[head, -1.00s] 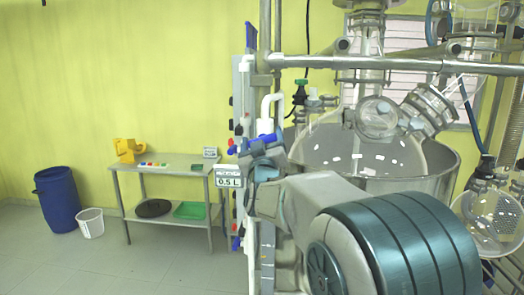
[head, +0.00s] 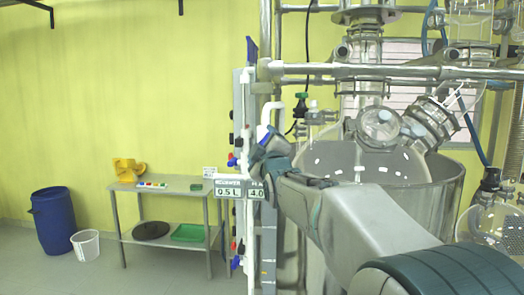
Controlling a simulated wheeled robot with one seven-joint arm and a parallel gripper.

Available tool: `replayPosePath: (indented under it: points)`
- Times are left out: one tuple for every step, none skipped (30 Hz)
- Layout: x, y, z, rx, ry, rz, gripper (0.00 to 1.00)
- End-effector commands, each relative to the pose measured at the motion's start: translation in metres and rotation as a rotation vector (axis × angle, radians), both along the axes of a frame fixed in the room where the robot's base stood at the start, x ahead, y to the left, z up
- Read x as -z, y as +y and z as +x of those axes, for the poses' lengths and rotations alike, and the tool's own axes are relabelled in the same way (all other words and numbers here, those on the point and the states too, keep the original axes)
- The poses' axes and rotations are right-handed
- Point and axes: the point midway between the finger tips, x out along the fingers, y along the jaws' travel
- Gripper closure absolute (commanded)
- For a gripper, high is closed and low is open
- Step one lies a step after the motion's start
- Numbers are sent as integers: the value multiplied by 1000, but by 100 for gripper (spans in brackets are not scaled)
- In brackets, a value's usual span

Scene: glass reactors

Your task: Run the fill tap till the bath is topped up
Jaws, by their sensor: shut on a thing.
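The bath is the open steel vessel (head: 440,200) at the right, with a glass reactor (head: 345,145) standing in it. The liquid level in it cannot be told from here. My gripper (head: 258,155) is at the upright panel of pipes and taps left of the bath. It is shut, seemingly on the fill tap, whose handle is mostly hidden behind the fingers. A sign (head: 229,190) just below my gripper reads 0.5 L, and its right part reads 4.0. Small red and blue taps (head: 232,159) show at the panel's left edge.
A steel table (head: 170,188) with a yellow object (head: 128,170) and small coloured items stands at the back left. A blue drum (head: 52,220) and white bucket (head: 86,245) are beside it. Steel frame bars (head: 390,70) cross above the bath.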

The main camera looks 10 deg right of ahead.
Motion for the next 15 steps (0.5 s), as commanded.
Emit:
replayPosePath:
  points:
    - [0, 0, 0, 1, 3, -6, 46]
    - [0, 0, 0, 1, 4, -8, 46]
    - [0, 0, 0, 1, 5, -11, 46]
    - [0, 0, 0, 0, 4, -12, 46]
    - [0, 0, 0, 0, 5, -13, 46]
    - [0, 0, 0, 0, 5, -14, 46]
    - [0, 0, 0, 0, 5, -14, 46]
    - [0, 0, 0, 0, 5, -14, 46]
    - [0, 0, 0, 0, 5, -13, 46]
    - [0, 0, 0, 0, 5, -13, 46]
    - [0, 0, 0, 0, 5, -13, 46]
    - [0, 0, 0, 0, 5, -13, 46]
    - [0, 0, 0, 0, 5, -13, 46]
    - [0, 0, 0, -1, 5, -12, 46]
    - [0, 0, 0, -1, 5, -12, 18]
